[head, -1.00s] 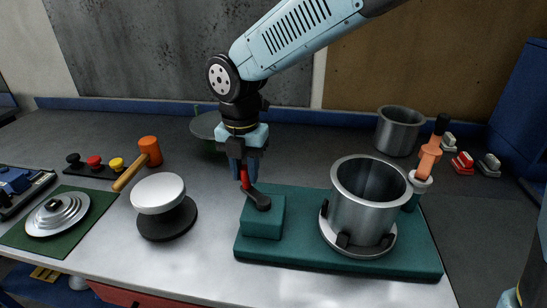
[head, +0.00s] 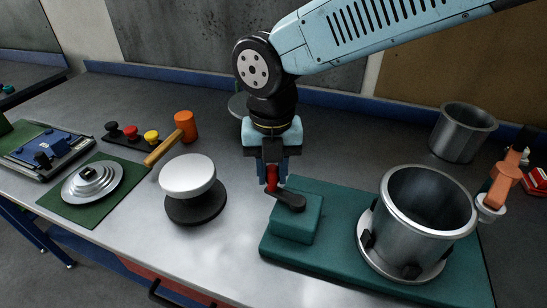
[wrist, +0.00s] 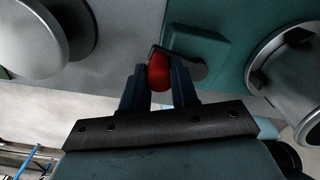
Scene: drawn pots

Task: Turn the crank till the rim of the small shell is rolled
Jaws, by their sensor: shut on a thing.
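My gripper (head: 271,180) points down and is shut on the red handle (wrist: 159,72) of the crank. The crank's dark arm (head: 290,201) runs from the handle toward the lower right, to its pivot on a teal block (head: 296,226). The block stands on a teal base plate (head: 330,264). On the same plate, a grey metal shell (head: 415,225) stands upright on a round disc, with dark clamps around its foot. An orange lever (head: 503,183) stands to the right of the shell's rim. Another grey shell (head: 461,132) stands behind on the bench. I cannot tell the rim's form.
A white-topped round stand (head: 187,176) is left of the crank. Further left are a mallet (head: 186,126), a row of coloured knobs (head: 131,132) and stacked metal discs (head: 92,182) on a green mat. A blue strip edges the bench's back. Bare bench lies before the plate.

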